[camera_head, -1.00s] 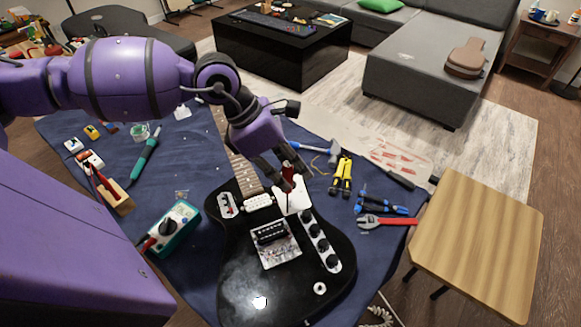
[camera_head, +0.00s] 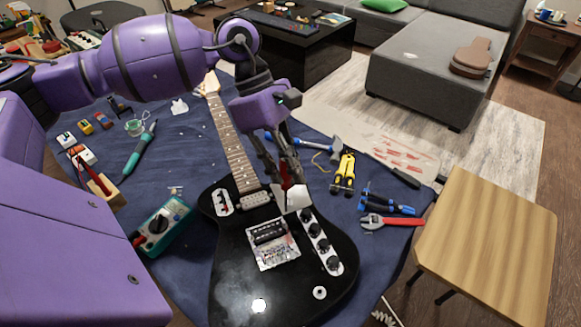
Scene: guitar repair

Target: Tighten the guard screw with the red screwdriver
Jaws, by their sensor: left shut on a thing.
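The black electric guitar (camera_head: 235,270) lies face up on the blue cloth. Its white guard (camera_head: 298,198) shows near the neck end of the body, partly behind my gripper. My left gripper (camera_head: 287,178) is over the guard, fingers pointing down, shut on the red screwdriver (camera_head: 286,184). Only a little of the red handle shows between the fingers. The screwdriver's tip and the guard screw are too small or hidden to make out, so I cannot tell if they touch. My right gripper is not in view.
A multimeter (camera_head: 162,227) and a soldering iron (camera_head: 139,152) lie left of the guitar. A wooden stool (camera_head: 490,245) stands beside the table.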

